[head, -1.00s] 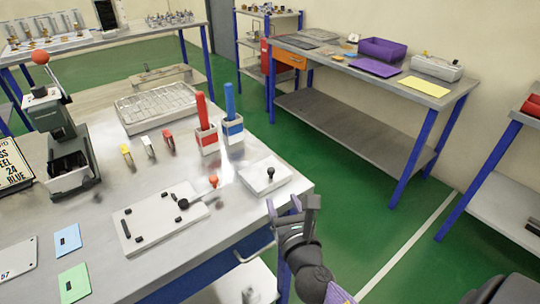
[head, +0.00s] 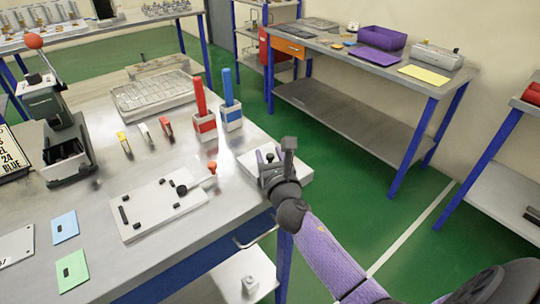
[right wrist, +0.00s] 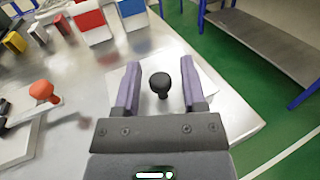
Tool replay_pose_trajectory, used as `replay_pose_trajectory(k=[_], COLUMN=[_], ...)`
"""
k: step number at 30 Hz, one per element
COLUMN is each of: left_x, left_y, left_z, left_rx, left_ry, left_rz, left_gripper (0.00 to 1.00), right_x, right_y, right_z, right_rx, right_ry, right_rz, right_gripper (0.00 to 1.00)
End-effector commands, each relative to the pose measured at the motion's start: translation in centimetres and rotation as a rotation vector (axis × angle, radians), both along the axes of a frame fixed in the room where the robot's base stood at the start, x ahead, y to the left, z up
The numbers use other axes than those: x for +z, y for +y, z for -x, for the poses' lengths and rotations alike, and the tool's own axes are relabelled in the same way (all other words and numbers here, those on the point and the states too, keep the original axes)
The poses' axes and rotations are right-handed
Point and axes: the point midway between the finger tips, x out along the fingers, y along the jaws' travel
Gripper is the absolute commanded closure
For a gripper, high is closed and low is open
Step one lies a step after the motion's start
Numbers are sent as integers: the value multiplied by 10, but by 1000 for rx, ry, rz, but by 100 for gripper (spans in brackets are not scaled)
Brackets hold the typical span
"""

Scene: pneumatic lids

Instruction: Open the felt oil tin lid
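A low white tin (head: 303,172) with a black knob (right wrist: 161,77) on its lid sits near the table's right corner; I take it for the felt oil tin. My right gripper (head: 277,160) is over it, hiding much of it in the head view. In the right wrist view the purple fingers are open, one on each side of the knob, with gaps to it. Whether the fingertips are level with the knob I cannot tell. The lid lies flat. My left gripper is not in view.
A white fixture plate (head: 150,207) with an orange-red-knobbed lever (head: 212,168) lies left of the tin. Red (head: 205,125) and blue (head: 231,116) holders with upright handles stand behind. The table edge is close on the right, with green floor beyond.

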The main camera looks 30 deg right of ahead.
Motion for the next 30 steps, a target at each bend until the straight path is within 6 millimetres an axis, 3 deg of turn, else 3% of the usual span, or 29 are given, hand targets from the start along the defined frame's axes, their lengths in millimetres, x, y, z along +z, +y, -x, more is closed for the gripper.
replay_pose_trajectory(k=[1,7,30], left_x=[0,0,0], left_y=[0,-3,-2], left_z=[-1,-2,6], left_rx=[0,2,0], left_ry=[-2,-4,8], left_rz=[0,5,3], left_gripper=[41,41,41], right_x=[0,0,0], right_y=[0,0,0], right_z=[0,0,0], right_rx=[0,0,0], right_ry=[0,0,1], right_rz=[0,0,0], right_gripper=[59,100,100])
